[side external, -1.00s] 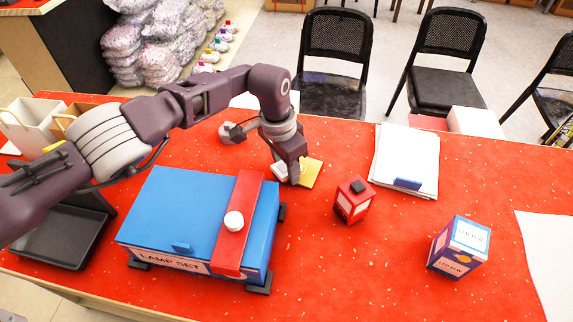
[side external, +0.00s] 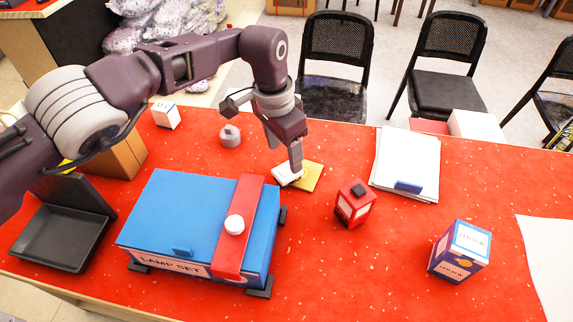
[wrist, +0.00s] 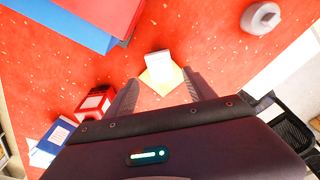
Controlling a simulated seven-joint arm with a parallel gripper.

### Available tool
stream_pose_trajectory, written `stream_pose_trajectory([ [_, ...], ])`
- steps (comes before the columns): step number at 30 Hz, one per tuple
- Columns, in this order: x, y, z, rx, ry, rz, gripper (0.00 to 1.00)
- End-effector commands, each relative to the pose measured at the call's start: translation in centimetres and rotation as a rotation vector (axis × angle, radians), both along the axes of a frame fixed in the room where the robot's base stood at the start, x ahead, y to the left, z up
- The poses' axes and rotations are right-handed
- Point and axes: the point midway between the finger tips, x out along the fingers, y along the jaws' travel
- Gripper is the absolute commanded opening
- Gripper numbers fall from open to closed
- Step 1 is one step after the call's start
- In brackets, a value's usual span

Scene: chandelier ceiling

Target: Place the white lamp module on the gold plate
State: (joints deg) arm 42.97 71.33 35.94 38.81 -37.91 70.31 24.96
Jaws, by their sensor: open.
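The white lamp module (side external: 286,175) is a small, flat white block. It overlaps the left edge of the square gold plate (side external: 310,178), which lies on the red table; whether it rests flat or tilted is unclear. In the wrist view the white block (wrist: 158,62) lies over the far part of the gold plate (wrist: 163,82). My gripper (side external: 284,160) is just above the module. In the wrist view its two fingers (wrist: 159,80) are spread apart with nothing held between them.
A blue lamp-set box (side external: 165,215) with a red band stands front left. A red lantern-like block (side external: 354,204) stands right of the plate. A printed carton (side external: 460,250), papers (side external: 405,160) and a grey round piece (side external: 230,136) are on the table. Front centre is clear.

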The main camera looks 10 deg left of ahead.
Motion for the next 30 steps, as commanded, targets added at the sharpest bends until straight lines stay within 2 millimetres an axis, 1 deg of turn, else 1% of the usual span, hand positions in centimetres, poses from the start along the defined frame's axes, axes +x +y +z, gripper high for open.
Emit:
stream_pose_trajectory([
  [1, 0.0, 0.1, 1.3, -0.002, -0.002, 0.001, 0.63],
  [3, -0.2, 0.2, 2.8, -0.003, -0.001, 0.000, 0.63],
  [6, -0.3, 0.4, 4.1, -0.001, -0.001, -0.001, 0.63],
  [9, -0.4, 0.4, 4.7, 0.000, 0.000, 0.000, 0.63],
  [16, -0.4, 0.5, 4.8, 0.001, 0.001, 0.001, 0.63],
  [17, -0.3, 0.6, 5.0, -0.001, 0.000, 0.006, 0.63],
  [19, 0.4, 1.9, 6.8, -0.019, -0.008, 0.052, 0.63],
  [20, 0.8, 3.1, 8.2, -0.032, -0.011, 0.089, 0.63],
  [22, 1.6, 6.8, 12.7, -0.079, -0.023, 0.203, 0.63],
  [23, 1.6, 8.9, 14.8, -0.101, -0.026, 0.258, 0.63],
  [24, 1.1, 11.7, 17.6, -0.133, -0.031, 0.331, 0.63],
  [25, 0.4, 13.7, 19.6, -0.156, -0.035, 0.380, 0.63],
  [26, -0.6, 15.7, 21.4, -0.177, -0.039, 0.426, 0.63],
  [27, -2.4, 18.3, 23.6, -0.203, -0.046, 0.483, 0.63],
  [28, -4.0, 20.0, 25.0, -0.222, -0.054, 0.520, 0.63],
  [29, -5.9, 21.7, 26.3, -0.236, -0.062, 0.553, 0.63],
  [30, -8.6, 23.7, 27.5, -0.253, -0.077, 0.592, 0.63],
])
